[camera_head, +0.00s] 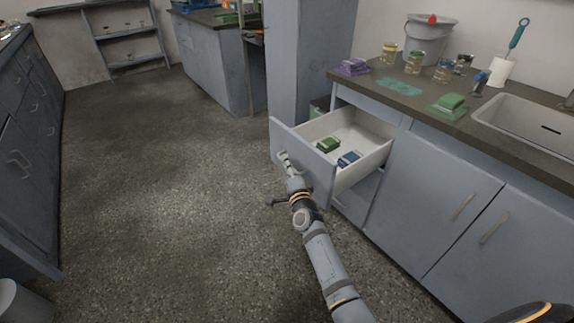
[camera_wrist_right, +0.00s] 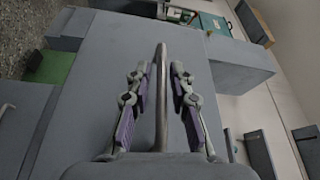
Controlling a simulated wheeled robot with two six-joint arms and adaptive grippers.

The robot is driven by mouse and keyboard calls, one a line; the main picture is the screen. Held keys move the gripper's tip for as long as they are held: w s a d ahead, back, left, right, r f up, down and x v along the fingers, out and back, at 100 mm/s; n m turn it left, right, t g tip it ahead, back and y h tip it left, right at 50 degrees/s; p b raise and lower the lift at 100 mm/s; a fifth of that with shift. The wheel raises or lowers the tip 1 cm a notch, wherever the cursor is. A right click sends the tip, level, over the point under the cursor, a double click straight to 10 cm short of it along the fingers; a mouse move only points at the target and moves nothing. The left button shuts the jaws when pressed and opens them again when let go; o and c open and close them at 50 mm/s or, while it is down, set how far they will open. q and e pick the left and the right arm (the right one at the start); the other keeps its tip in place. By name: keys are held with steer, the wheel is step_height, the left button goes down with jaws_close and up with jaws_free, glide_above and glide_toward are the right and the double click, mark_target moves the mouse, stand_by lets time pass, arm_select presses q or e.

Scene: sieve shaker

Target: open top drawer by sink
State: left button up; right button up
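The top drawer (camera_head: 325,172) left of the sink (camera_head: 530,125) is pulled well out, and its white inside shows. It holds a green item (camera_head: 327,144) and a blue item (camera_head: 349,158). My right gripper (camera_head: 286,163) is at the drawer's front face. In the right wrist view, the long metal handle (camera_wrist_right: 161,95) runs between the two purple-padded fingers of the right gripper (camera_wrist_right: 160,85). A gap shows on each side of the handle, so the gripper is open around it. My left gripper is in neither view.
Closed cupboard doors (camera_head: 430,200) stand right of the drawer. The floor (camera_head: 170,190) to the left is clear.

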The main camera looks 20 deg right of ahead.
steer(key=shift+o, duration=0.4)
steer(key=s, duration=1.2)
steer(key=shift+a+f, duration=0.2)
steer(key=shift+f, duration=0.2)
